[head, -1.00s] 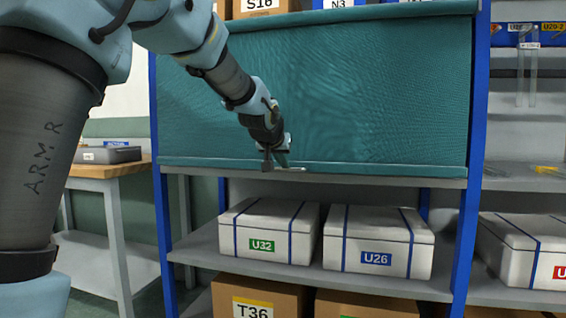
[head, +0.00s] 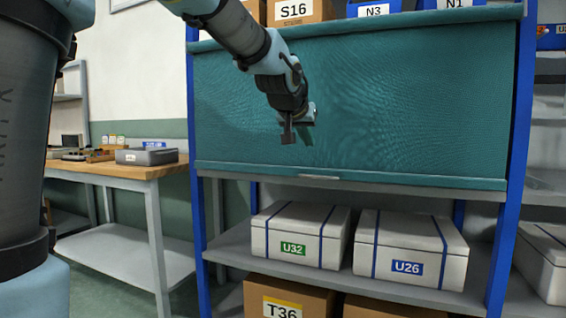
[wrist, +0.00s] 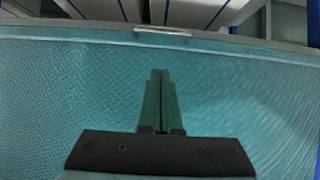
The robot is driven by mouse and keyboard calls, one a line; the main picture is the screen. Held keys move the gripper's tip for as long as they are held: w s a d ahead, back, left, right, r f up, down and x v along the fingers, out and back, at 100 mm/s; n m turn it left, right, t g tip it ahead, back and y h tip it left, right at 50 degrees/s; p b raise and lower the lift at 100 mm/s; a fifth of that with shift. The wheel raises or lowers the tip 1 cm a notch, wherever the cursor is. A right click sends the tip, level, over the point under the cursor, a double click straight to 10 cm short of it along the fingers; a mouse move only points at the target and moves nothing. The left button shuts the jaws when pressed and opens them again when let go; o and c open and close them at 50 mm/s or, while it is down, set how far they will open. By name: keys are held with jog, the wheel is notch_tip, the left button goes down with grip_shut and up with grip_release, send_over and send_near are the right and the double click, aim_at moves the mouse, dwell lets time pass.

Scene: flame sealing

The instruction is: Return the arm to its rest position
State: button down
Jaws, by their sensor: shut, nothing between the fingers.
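My gripper (head: 297,137) hangs at the end of my arm in front of the teal curtain (head: 420,110) of the blue-posted shelf rack. In the wrist view the two green fingers of my gripper (wrist: 160,75) are together with nothing between them. The curtain is down and covers the shelf bay behind it, so what is inside is hidden. A small pale handle (head: 318,177) sits on the curtain's bottom bar, below my gripper and apart from it. The handle also shows beyond the fingertips in the wrist view (wrist: 162,32).
White boxes U32 (head: 300,235) and U26 (head: 410,247) stand on the shelf below the curtain. Carton T36 (head: 284,300) is under them and carton S16 (head: 300,10) is on top. A wooden-topped workbench (head: 110,170) with a grey case (head: 147,156) stands at left.

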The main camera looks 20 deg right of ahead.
jog(key=w+a+f+n+g+y, duration=0.25)
jog(key=a+f+y, duration=0.25)
jog(key=a+f, duration=1.25)
jog(key=s+a+f+n+g+y, duration=0.1)
jog(key=s+a+f+n, duration=0.1)
jog(key=s+a+f, duration=0.4)
jog(key=s+a+f+n+g+y, duration=0.1)
jog(key=s+a+f, duration=0.2)
jog(key=a, duration=0.5)
jog(key=s+a+f+n+g, duration=0.2)
jog(key=s+a+f, duration=0.25)
jog(key=a, duration=0.25)
notch_tip(320, 180, up, 23)
jog(key=s+p, duration=0.1)
jog(key=p, duration=2.2)
jog(key=shift+s+a, duration=0.15)
jog(key=shift+s, duration=0.25)
